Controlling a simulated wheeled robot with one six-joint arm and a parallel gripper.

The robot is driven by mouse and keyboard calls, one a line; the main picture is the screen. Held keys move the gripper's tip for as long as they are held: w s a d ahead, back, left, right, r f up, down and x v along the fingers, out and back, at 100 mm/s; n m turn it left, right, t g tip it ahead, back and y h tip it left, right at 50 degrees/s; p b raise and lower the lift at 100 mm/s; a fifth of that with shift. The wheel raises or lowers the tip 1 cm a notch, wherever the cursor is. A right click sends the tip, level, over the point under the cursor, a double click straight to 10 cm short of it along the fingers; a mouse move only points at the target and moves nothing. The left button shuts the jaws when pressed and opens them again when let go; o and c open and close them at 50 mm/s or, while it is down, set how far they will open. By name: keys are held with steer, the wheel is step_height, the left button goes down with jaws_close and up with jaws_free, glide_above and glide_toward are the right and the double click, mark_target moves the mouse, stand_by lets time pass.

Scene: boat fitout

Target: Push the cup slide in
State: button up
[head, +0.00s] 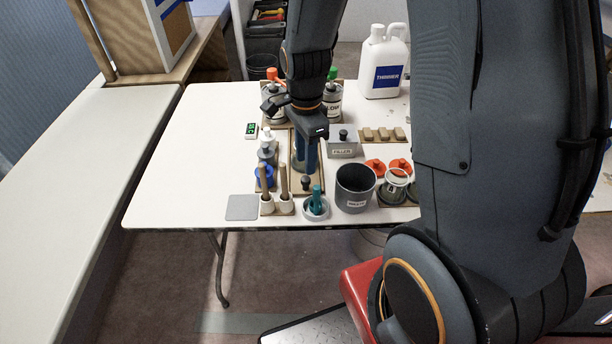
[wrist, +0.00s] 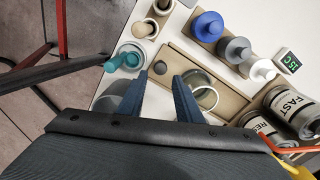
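The cup slide is a flat wooden board in a shallow wooden tray (wrist: 225,100), with a dark round knob (wrist: 160,67) at one end. In the head view the knob (head: 306,182) stands at the near end. A grey metal cup (wrist: 207,80) with a ring handle sits on the board, partly covered by a finger in the wrist view. My gripper (wrist: 159,76) is open, its blue fingers apart and empty. In the wrist view the knob appears just beyond the gap between the tips. In the head view my gripper (head: 305,168) points down over the slide and hides the cup.
A teal-handled tool in a round dish (head: 316,207), a dark waste pot (head: 355,188) and a filler box (head: 343,150) stand close. Labelled cans (wrist: 293,108) are behind. The table's left is clear.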

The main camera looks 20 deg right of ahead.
mark_target(306, 178)
steer(key=shift+f+p, duration=0.5)
steer(key=shift+f, duration=3.45)
steer(key=shift+w, duration=0.1)
jaws_close()
